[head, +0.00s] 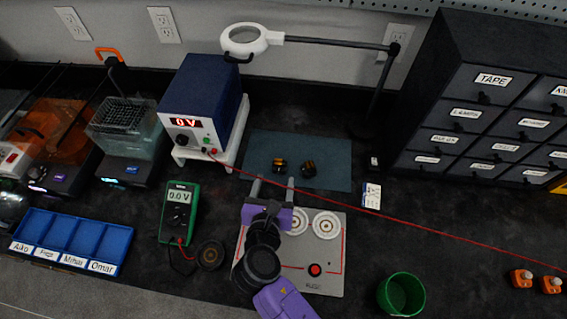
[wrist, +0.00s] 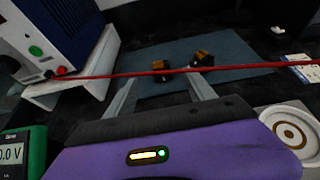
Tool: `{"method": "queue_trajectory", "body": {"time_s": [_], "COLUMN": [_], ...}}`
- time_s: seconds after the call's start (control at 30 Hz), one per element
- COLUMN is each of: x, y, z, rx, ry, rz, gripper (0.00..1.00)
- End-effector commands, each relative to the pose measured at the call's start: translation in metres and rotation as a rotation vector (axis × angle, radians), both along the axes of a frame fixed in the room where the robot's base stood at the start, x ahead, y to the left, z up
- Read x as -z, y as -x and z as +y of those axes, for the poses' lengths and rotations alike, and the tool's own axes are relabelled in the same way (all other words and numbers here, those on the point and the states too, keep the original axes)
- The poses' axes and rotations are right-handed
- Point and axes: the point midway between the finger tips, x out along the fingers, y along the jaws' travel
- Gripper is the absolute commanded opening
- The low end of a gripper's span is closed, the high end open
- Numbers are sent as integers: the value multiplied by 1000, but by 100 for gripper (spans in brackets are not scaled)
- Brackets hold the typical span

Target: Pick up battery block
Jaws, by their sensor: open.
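Two small black-and-orange blocks lie side by side on the blue-grey mat (head: 333,150), a left block (head: 280,166) and a right block (head: 309,168). I cannot tell for sure which is the battery block. In the wrist view the left block (wrist: 162,65) and the right block (wrist: 202,58) show beyond the fingers. My gripper (head: 273,186) is open and empty, just in front of the mat, with its fingers pointing toward the blocks. In the wrist view its fingers (wrist: 165,84) stand apart with nothing between them.
A red cable (head: 400,225) runs from the blue power supply (head: 200,100) across the bench and crosses the wrist view before the blocks. A green multimeter (head: 178,212) lies left. A grey panel (head: 325,275) lies under my arm. A magnifier lamp (head: 250,40) overhangs behind.

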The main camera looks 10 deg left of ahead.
Motion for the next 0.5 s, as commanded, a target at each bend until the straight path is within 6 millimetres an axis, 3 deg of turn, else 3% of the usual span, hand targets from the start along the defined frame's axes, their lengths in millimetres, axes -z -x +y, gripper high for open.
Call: {"method": "queue_trajectory", "body": {"time_s": [0.5], "x": [21], "y": [-52], "z": [-3], "rx": [-3], "ry": [10], "rz": [0], "gripper": [63]}}
